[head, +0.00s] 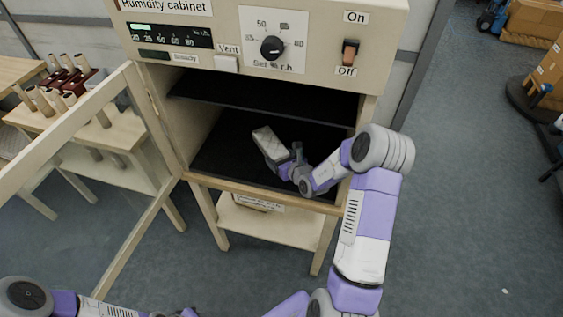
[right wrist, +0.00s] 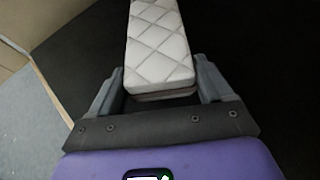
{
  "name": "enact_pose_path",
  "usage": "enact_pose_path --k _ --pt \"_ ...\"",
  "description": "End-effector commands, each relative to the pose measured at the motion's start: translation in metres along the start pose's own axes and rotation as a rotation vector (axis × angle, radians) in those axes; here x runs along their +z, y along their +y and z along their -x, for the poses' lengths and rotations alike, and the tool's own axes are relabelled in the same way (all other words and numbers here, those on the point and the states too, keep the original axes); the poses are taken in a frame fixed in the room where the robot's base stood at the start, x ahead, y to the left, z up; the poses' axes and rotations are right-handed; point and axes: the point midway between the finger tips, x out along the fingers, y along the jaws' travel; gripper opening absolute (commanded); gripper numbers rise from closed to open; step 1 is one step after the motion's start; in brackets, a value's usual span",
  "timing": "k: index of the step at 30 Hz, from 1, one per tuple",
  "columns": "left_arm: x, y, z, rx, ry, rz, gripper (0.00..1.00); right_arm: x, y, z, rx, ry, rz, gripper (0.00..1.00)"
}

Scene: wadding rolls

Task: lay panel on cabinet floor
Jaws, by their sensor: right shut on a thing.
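The panel (head: 268,141) is a pale, quilted slab with a diamond pattern. In the head view it is inside the open humidity cabinet, above or on the dark cabinet floor (head: 228,148); I cannot tell if it touches. My right gripper (head: 287,158) reaches in from the right and is shut on the panel's near end. In the right wrist view the panel (right wrist: 158,42) extends forward from between the two grey fingers of the right gripper (right wrist: 160,88), with dark surface around it. My left gripper is not in view; only part of the left arm shows.
A dark shelf (head: 265,104) crosses the cabinet above the floor. The framed door (head: 72,132) stands open to the left. A wooden front edge (head: 255,192) borders the opening. A side table with wooden rollers (head: 62,85) stands at left.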

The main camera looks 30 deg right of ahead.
Motion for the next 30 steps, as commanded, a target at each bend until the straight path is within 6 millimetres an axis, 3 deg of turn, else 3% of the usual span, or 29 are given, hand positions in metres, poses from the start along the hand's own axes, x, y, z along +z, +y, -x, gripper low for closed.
enact_pose_path --k 11,12,16,25,30 --pt "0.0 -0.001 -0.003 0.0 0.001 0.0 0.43 -0.004 -0.001 -0.002 0.001 0.0 0.001 0.52" --pt "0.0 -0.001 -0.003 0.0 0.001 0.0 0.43 -0.004 -0.001 -0.002 0.001 0.0 0.0 0.83" --pt "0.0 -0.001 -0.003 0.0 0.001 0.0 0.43 -0.003 -0.001 -0.002 0.0 0.0 0.0 1.0" --pt "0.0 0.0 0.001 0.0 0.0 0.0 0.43 0.001 -0.001 0.001 0.0 0.0 0.001 1.0" --pt "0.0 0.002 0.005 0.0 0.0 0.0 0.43 0.001 -0.001 0.026 -0.001 0.001 0.001 1.0"
